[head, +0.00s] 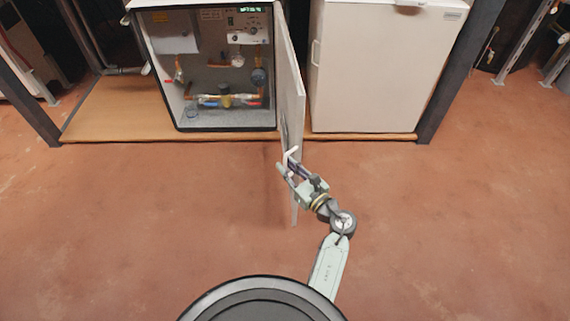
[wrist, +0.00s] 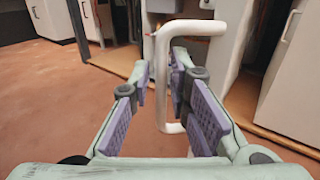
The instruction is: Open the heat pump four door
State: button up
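The heat pump (head: 226,118) at the upper middle of the head view has its front open, showing pipes, valves and a lit green display. Its white door (head: 291,90) is swung far out toward me and appears nearly edge-on. A white bar handle (wrist: 162,85) is on the door, and its end also shows in the head view (head: 292,152). My gripper (wrist: 160,100) has its purple-padded fingers apart, one on each side of the handle's upright bar. In the head view my gripper (head: 287,165) is beside the door's outer lower part. Firm finger contact cannot be told.
A closed white cabinet (head: 378,70) stands right of the open door. Both units stand on a wooden platform (head: 110,110) with a dark post (head: 458,75) at the right. The reddish floor (head: 130,220) is clear on both sides.

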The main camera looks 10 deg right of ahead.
jog(key=v, duration=0.6)
jog(key=shift+s, duration=0.15)
jog(key=shift+s+d, duration=0.1)
jog(key=shift+d, duration=0.05)
